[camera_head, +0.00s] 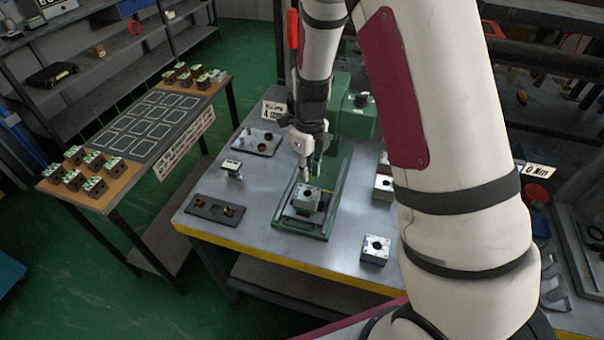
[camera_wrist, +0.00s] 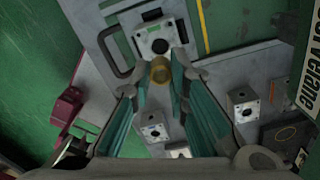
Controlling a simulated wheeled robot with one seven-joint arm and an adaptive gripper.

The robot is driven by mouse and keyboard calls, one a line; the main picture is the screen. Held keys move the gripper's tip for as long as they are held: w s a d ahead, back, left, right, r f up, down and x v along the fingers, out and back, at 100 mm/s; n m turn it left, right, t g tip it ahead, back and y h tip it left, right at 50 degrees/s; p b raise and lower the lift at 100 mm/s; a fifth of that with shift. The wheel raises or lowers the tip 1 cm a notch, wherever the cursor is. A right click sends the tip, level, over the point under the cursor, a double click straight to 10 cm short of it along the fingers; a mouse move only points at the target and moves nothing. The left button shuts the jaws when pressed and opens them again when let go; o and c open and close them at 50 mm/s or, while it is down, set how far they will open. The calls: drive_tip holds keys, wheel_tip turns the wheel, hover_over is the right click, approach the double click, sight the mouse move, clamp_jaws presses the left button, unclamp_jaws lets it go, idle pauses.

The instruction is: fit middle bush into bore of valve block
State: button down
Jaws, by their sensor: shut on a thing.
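A grey valve block (camera_head: 306,198) with a dark bore in its top sits on the green press base (camera_head: 329,212). In the wrist view the block (camera_wrist: 157,38) lies just beyond my fingertips, its bore facing me. My gripper (camera_head: 314,168) is above the block in the head view. In the wrist view my gripper (camera_wrist: 161,75) is shut on a brass bush (camera_wrist: 161,68), held between the teal fingertips. The bush appears apart from the bore, just below it in the picture; the exact gap is unclear. The bush is hard to see in the head view.
Loose valve blocks stand on the bench to the right, one at the front (camera_head: 375,249). A dark tray (camera_head: 205,207) with brass pieces and a grey plate (camera_head: 249,139) lie left of the press. The green press column (camera_head: 346,110) rises behind.

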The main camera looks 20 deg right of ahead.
drive_tip(key=b, duration=0.1)
hover_over(307, 194)
drive_tip(key=shift+f, duration=2.6)
drive_tip(key=shift+f, duration=0.6)
idle(0.6)
drive_tip(key=c, duration=1.5)
unclamp_jaws()
drive_tip(key=shift+o, duration=0.2)
wheel_tip(307, 194, up, 11)
drive_tip(key=shift+f, duration=0.15)
drive_tip(key=shift+r, duration=0.65)
